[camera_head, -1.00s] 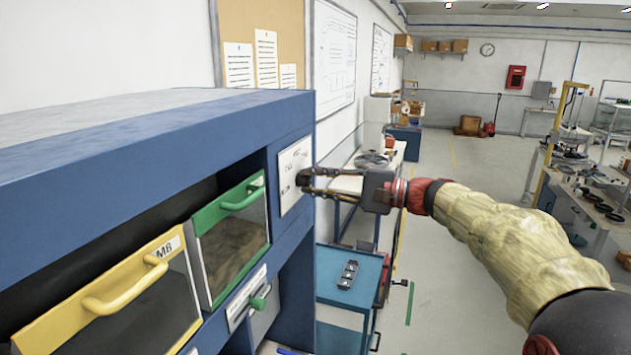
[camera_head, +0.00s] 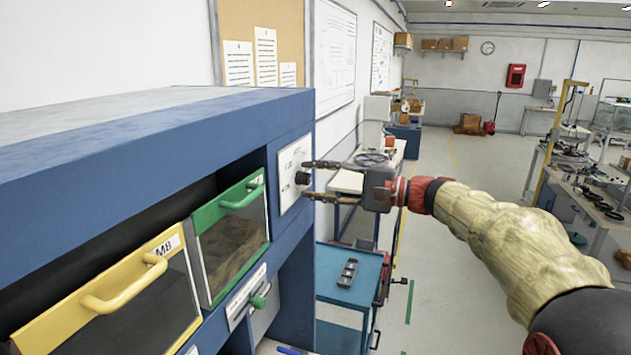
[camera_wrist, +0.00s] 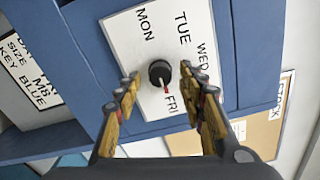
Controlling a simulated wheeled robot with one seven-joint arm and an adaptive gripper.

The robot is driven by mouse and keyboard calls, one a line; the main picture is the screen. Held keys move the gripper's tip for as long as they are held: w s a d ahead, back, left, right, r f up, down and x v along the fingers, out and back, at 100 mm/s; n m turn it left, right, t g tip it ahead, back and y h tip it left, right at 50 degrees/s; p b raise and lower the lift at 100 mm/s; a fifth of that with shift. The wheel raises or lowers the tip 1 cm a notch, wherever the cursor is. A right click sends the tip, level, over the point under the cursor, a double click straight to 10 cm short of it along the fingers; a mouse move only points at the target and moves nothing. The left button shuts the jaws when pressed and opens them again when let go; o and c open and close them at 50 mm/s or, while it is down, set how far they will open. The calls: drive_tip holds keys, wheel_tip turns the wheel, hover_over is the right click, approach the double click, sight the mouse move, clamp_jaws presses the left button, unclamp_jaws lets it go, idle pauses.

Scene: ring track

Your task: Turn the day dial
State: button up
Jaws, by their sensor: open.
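The day dial is a small black knob (camera_head: 302,178) on a white plate (camera_head: 290,160) at the right end of the blue cabinet. MON, TUE and WED also show on the plate (camera_wrist: 143,45). My gripper (camera_head: 312,180) is open, its fingertips spread on either side of the knob. In the wrist view the fingers (camera_wrist: 159,80) show gaps to the knob on both sides.
A green-framed bin (camera_head: 232,235) and a yellow-framed bin (camera_head: 130,300) sit in the cabinet left of the dial. A blue cart (camera_head: 335,285) stands below my gripper. The floor (camera_head: 460,260) beyond is open.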

drive_tip(key=v, duration=1.2)
drive_tip(key=shift+w, duration=0.1)
drive_tip(key=s+d+f+m+g+h+b, duration=0.1)
drive_tip(key=s+f+h, duration=0.15)
drive_tip(key=f, duration=0.65)
drive_tip(key=s+d+f+h, duration=0.15)
drive_tip(key=f+h, duration=0.25)
drive_tip(key=f, duration=0.6)
drive_tip(key=s+d+f+n+h+b, duration=0.2)
drive_tip(key=s+f+n+h+b, duration=0.2)
drive_tip(key=s+f+b, duration=0.4)
drive_tip(key=s+d+f+n+h+b, duration=0.3)
drive_tip(key=s+f+h+b, duration=0.3)
drive_tip(key=s+f, duration=1.1)
drive_tip(key=s+n+b, duration=0.1)
drive_tip(key=s+b, duration=0.2)
drive_tip(key=s, duration=0.2)
drive_tip(key=shift+s+d, duration=0.15)
drive_tip(key=shift+s, duration=0.05)
